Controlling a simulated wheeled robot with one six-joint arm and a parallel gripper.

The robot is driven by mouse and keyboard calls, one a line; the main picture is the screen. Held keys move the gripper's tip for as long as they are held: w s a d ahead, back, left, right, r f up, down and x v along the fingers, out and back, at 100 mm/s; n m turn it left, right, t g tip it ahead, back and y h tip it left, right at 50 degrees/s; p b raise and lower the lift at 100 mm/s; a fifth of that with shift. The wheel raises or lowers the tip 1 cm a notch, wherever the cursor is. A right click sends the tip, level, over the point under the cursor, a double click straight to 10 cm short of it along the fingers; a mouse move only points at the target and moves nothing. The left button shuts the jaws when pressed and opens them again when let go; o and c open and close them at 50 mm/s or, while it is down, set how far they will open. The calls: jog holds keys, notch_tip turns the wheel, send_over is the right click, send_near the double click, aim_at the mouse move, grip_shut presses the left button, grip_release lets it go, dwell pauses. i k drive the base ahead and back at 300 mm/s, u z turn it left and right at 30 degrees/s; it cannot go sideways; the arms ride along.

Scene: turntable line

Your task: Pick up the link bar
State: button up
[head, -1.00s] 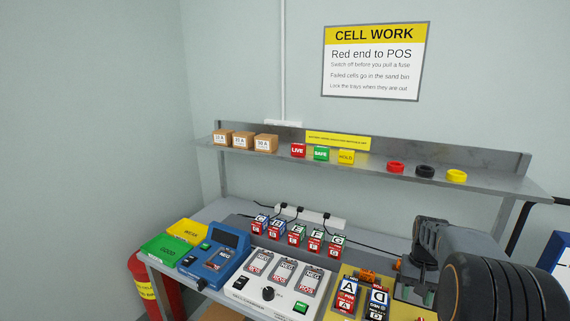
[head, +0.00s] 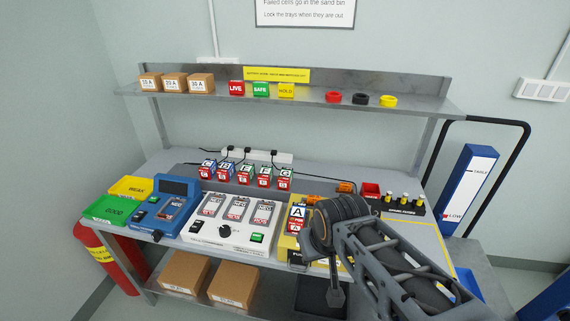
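I cannot pick out the link bar for certain. A small orange piece (head: 346,187) lies at the back of the bench, right of the row of cells, too small to name.
A grey charger (head: 210,232) and a blue tester (head: 153,219) stand left of the yellow unit. Labelled cells (head: 246,172) stand in a row behind. A shelf (head: 300,93) overhangs the back.

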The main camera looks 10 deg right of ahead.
aim_at(312, 200)
jog(key=k, duration=0.4)
jog(key=u, duration=0.85)
jog(key=i, duration=0.95)
jog(key=u, duration=0.1)
